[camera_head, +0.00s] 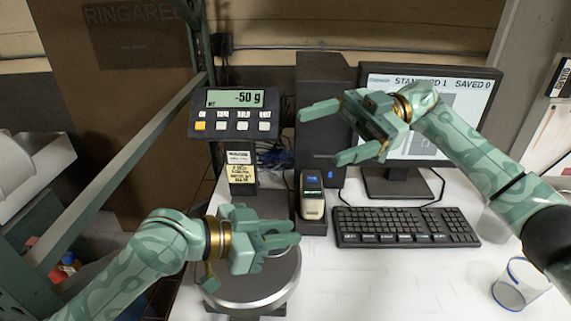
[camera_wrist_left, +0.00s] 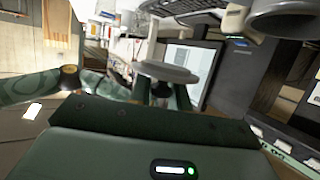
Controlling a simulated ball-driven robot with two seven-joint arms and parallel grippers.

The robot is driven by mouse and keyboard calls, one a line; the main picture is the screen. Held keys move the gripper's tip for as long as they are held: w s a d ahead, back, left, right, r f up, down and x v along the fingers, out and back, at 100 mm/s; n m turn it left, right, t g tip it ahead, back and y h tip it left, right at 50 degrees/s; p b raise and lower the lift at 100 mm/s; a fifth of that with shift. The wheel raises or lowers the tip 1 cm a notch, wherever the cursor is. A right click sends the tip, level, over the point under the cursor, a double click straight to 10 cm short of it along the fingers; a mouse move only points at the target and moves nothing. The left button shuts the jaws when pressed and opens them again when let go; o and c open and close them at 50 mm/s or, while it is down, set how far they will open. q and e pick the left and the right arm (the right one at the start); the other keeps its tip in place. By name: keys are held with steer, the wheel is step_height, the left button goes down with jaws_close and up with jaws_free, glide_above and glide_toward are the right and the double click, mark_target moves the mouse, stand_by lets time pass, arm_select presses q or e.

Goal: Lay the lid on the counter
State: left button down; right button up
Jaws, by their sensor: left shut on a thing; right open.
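My left gripper (camera_head: 285,240) is shut on the lid and is above the scale, at the lower middle of the head view. The lid (camera_wrist_left: 165,72) shows in the left wrist view as a flat grey disc at the fingertips. In the head view I cannot clearly tell the lid from the round metal scale pan (camera_head: 250,287) under the gripper. My right gripper (camera_head: 322,135) is open and empty, raised in front of the black computer tower and the monitor. The white counter (camera_head: 375,285) is bare in its front middle part.
The scale display (camera_head: 235,99) reads -50 g. A black keyboard (camera_head: 405,227) lies before the monitor (camera_head: 430,85), with a small handheld device (camera_head: 312,197) in a stand to its left. A clear cup with a blue rim (camera_head: 518,285) stands at the right.

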mark_target(271, 232)
arm_select(q)
steer(key=shift+s+a, duration=0.1)
steer(key=shift+a, duration=0.05)
arm_select(e)
steer(key=s+a+f+t+h, duration=0.4)
steer(key=a+h, duration=0.4)
steer(key=h, duration=0.2)
steer(key=f+t+h, duration=0.1)
steer(key=f, duration=0.3)
steer(key=s+f+h, duration=0.1)
steer(key=f, duration=0.3)
steer(key=a+f+t+h, duration=0.1)
steer(key=f, duration=0.3)
steer(key=shift+s+a+t, duration=0.1)
steer(key=shift+s+t, duration=0.05)
steer(key=shift+t, duration=0.15)
